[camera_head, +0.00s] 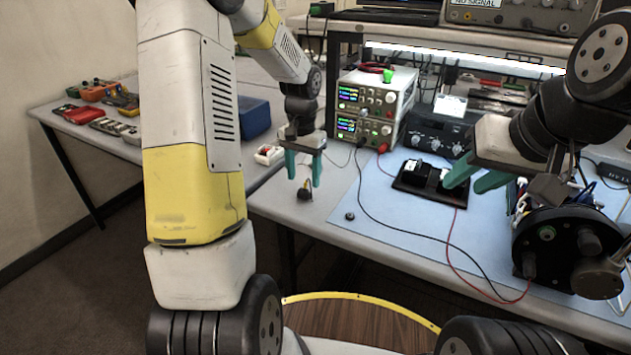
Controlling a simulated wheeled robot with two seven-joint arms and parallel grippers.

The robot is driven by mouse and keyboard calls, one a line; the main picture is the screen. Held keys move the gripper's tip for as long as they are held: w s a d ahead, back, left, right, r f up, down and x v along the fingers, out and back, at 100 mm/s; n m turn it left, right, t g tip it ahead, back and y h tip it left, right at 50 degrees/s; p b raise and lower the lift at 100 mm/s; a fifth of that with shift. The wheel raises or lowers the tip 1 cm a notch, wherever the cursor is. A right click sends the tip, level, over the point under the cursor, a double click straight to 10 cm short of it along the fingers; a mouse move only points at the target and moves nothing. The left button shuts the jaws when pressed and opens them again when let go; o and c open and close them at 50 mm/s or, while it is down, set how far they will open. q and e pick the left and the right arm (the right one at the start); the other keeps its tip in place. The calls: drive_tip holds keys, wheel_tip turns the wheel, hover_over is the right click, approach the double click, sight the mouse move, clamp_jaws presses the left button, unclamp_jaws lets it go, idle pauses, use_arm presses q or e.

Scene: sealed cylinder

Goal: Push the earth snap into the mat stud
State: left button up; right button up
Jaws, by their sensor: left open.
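My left gripper (303,180) has teal fingers and points down, open, over the left part of the bench. A small dark piece with a lighter top, which looks like the earth snap (305,194), is at its fingertips; I cannot tell whether the fingers touch it. A small dark round stud (349,216), which looks like the mat stud, sits near the left edge of the blue mat (410,222), to the right of the snap. My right gripper (464,187) is at the right, its teal fingers apart with nothing visible between them.
A black holder (428,184) stands on the mat by my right gripper. A dark cylinder with fittings (560,240) is at the right. Black and red leads cross the mat. A power supply (374,104) stands behind. A blue box (254,116) and small tools are left.

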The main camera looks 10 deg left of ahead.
sight(304, 190)
use_arm(q)
drive_tip(key=shift+f, duration=0.1)
wheel_tip(304, 190, down, 5)
drive_tip(key=shift+f, duration=0.1)
idle(0.4)
clamp_jaws()
